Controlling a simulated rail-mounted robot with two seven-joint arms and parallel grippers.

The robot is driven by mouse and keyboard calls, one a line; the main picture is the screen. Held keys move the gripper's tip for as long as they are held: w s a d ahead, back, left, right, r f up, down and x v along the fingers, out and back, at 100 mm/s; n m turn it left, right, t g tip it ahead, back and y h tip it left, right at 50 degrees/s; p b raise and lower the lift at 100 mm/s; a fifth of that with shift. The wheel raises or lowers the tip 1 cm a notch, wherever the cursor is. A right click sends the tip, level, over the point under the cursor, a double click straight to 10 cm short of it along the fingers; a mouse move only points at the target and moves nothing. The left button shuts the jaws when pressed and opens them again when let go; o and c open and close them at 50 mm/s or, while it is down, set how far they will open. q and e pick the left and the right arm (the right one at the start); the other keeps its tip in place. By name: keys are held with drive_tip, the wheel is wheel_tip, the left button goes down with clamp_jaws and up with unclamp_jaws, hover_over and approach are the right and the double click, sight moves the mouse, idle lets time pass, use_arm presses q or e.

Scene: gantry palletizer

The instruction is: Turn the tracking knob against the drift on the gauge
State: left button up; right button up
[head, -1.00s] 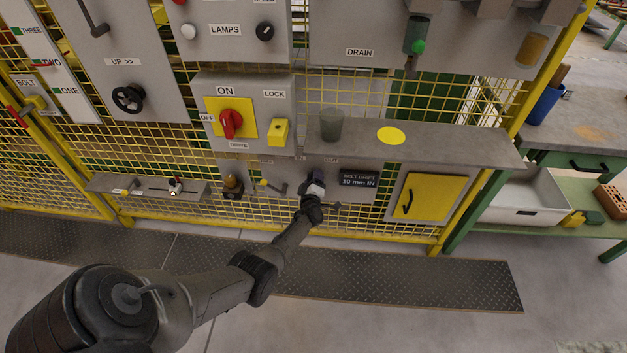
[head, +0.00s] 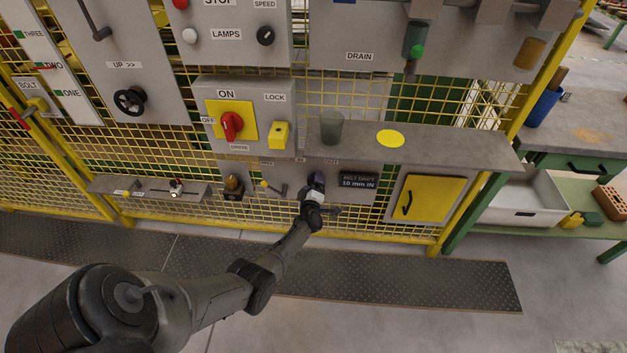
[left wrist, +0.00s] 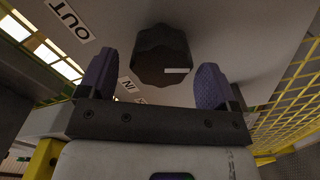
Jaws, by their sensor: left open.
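The tracking knob (left wrist: 162,55) is dark and ridged, with a pale mark on its face. My left gripper (left wrist: 155,82) is open, with a purple pad on each side of the knob and a gap to both. My right gripper is not in view.
A grey shelf (head: 455,147) with a grey cup (head: 331,128) and a yellow disc (head: 390,138) juts out above the knob. A small lever (head: 273,187) is left of my gripper, a yellow door (head: 432,197) right. Yellow mesh fence surrounds the panels.

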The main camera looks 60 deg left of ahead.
use_arm(q)
drive_tip(key=p+v, duration=0.4)
drive_tip(key=v, duration=0.8)
drive_tip(key=shift+p, duration=0.4)
